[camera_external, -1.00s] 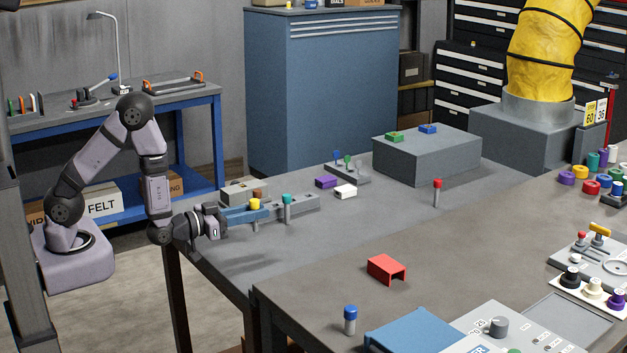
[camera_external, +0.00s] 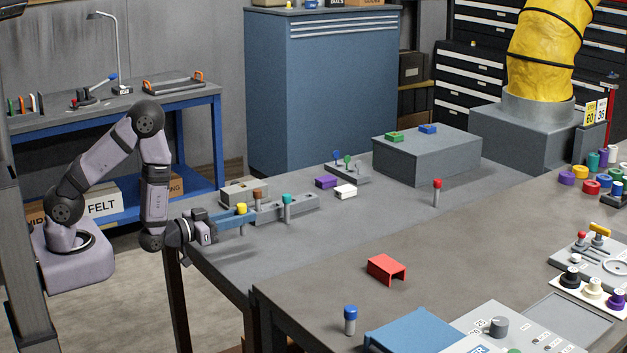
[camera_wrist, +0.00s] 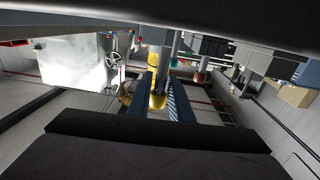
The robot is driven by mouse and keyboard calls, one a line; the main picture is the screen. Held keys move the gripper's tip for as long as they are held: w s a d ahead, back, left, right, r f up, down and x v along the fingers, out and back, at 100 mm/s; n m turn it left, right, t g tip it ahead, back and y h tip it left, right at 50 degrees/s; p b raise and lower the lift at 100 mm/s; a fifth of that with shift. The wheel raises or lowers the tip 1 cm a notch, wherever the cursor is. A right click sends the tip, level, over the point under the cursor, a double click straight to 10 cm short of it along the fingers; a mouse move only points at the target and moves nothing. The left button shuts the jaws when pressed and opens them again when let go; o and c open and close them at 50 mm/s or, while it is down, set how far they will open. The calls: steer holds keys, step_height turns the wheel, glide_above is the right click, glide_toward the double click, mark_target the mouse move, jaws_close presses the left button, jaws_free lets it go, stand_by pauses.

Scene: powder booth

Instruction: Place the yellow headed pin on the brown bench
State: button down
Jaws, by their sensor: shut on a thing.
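The yellow headed pin (camera_external: 241,208) is held between the blue fingers of my gripper (camera_external: 240,218), head up and stem down. It is at the left end of the grey bench, beside the grey holder block (camera_external: 305,203). Its height above the bench is hard to tell. In the wrist view the yellow pin (camera_wrist: 157,84) shows between the two blue fingers (camera_wrist: 160,100), its grey stem running up the picture. The brown bench (camera_external: 450,255) is the nearer, brownish surface, to the right of my gripper.
A teal headed pin (camera_external: 286,200) and a brown headed pin (camera_external: 257,194) stand near the gripper. A red headed pin (camera_external: 437,190) stands farther right. On the brown bench are a red bracket (camera_external: 385,268), a blue headed pin (camera_external: 350,318) and control panels, with clear surface between.

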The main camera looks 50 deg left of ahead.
steer(key=w+d+r+m+g+h, duration=0.1)
steer(key=d+r+m+g+h, duration=0.25)
steer(key=d, duration=0.55)
steer(key=w+d+r+m+h, duration=0.25)
steer(key=d+r+h, duration=0.25)
steer(key=d+r, duration=0.3)
steer(key=d+r+m+g+h, duration=0.2)
steer(key=d+r+m+h, duration=0.15)
steer(key=d, duration=0.65)
steer(key=s+d+r+m+g+h, duration=0.35)
steer(key=d+g, duration=0.25)
steer(key=d, duration=0.3)
steer(key=d+f+m+g+h, duration=0.1)
steer(key=d+f+m+g, duration=0.1)
steer(key=f, duration=0.3)
steer(key=shift+s+d+f+g, duration=0.25)
steer(key=shift+s+d+g, duration=0.1)
steer(key=shift+d+g, duration=0.35)
steer(key=shift+f+p, duration=0.9)
steer(key=shift+f, duration=3.85)
